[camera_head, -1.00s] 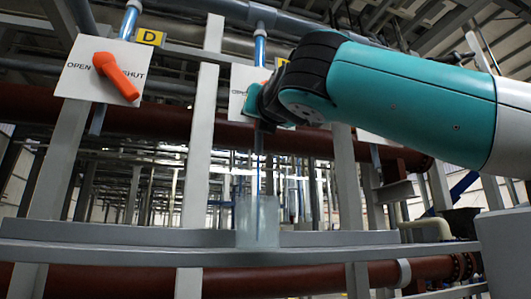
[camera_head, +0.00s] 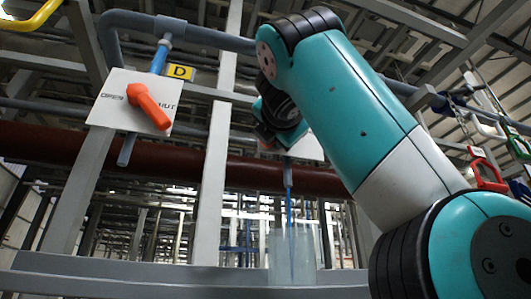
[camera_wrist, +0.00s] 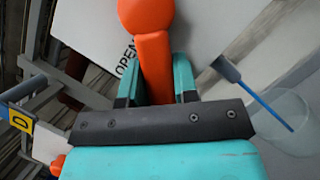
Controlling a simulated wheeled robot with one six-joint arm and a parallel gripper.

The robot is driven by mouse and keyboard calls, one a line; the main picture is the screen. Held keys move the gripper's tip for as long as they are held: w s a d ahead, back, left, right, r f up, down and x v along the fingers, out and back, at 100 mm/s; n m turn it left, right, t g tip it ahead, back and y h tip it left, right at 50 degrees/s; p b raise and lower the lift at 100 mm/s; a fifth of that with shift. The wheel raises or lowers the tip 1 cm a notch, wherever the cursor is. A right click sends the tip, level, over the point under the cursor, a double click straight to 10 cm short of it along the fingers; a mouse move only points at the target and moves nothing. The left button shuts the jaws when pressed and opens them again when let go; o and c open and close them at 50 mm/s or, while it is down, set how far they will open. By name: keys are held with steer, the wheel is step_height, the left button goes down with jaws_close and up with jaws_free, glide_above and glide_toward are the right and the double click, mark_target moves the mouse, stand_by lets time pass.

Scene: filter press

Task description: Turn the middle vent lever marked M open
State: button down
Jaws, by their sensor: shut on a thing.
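In the wrist view, an orange lever (camera_wrist: 152,50) runs down from its round hub into my gripper (camera_wrist: 155,85). The two teal fingers stand either side of its handle and grip it. The lever is on a white plate (camera_wrist: 205,20); the word OPEN shows just left of the handle. Any SHUT word and the M mark are hidden. In the head view, my gripper (camera_head: 268,128) is at the middle plate (camera_head: 308,150), which is mostly covered by my arm. A thin blue stream (camera_head: 289,215) runs down below this plate into a clear container (camera_head: 308,262).
Left of my arm, a white plate (camera_head: 105,113) marked OPEN and SHUT carries another orange lever (camera_head: 150,105), its handle pointing down right. A yellow D tag (camera_head: 180,73) is beside it. A grey beam (camera_head: 150,282) crosses below. Grey posts and a dark red pipe (camera_head: 60,145) stand behind.

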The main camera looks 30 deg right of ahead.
steer(key=shift+r, duration=0.25)
stand_by(0.3)
steer(key=c, duration=0.9)
jaws_free()
steer(key=shift+d, duration=0.1)
steer(key=shift+f, duration=0.1)
